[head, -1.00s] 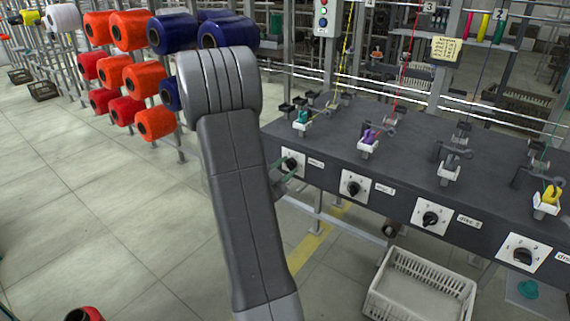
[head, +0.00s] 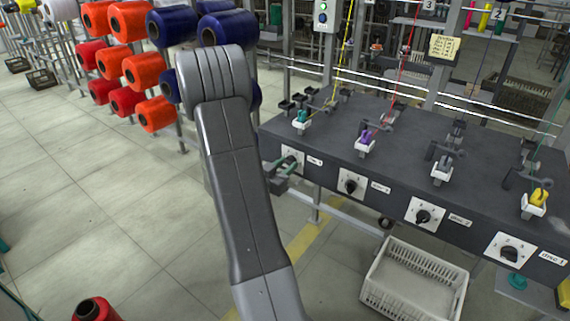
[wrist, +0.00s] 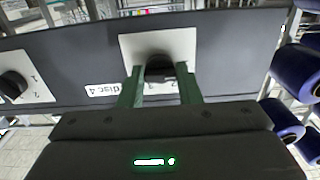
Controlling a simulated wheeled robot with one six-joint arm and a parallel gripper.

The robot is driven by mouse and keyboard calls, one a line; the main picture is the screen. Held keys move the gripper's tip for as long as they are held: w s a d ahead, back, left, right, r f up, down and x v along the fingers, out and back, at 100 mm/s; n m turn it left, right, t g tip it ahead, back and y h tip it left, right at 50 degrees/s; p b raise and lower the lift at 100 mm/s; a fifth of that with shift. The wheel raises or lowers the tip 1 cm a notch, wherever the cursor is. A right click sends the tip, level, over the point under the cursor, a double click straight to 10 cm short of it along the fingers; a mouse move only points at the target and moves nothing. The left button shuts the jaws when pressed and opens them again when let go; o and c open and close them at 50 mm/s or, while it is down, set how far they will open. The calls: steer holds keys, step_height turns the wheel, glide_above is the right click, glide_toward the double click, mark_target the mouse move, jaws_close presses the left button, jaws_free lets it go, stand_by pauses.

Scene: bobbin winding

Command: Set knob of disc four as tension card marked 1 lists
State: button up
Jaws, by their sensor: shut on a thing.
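The knob of disc four (wrist: 159,70) is a black dial on a white plate (wrist: 185,47), beside a "disc 4" label (wrist: 104,89) in the wrist view. My gripper (wrist: 160,80) is shut on this knob, with a green finger at each side. The fingers and palm hide part of the plate, and I cannot read the knob's setting. In the head view, my gripper (head: 283,166) is at the leftmost plate (head: 292,153) on the dark bench front. A pale yellow card (head: 445,46) with small writing hangs behind the bench; its text and mark are not readable.
Knobs of disc 3 (head: 350,186), disc 2 (head: 423,216) and disc 1 (head: 509,253) line the bench front (head: 385,207). A white basket (head: 372,292) sits on the floor below. Spools stand on a rack at left; a red spool (head: 97,309) is nearby.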

steer(key=shift+f, duration=0.1)
stand_by(0.4)
steer(key=o, duration=1)
steer(key=v, duration=1.4)
steer(key=shift+w+d, duration=0.1)
steer(key=x, duration=1.3)
steer(key=shift+w+d, duration=0.2)
steer(key=shift+w, duration=0.1)
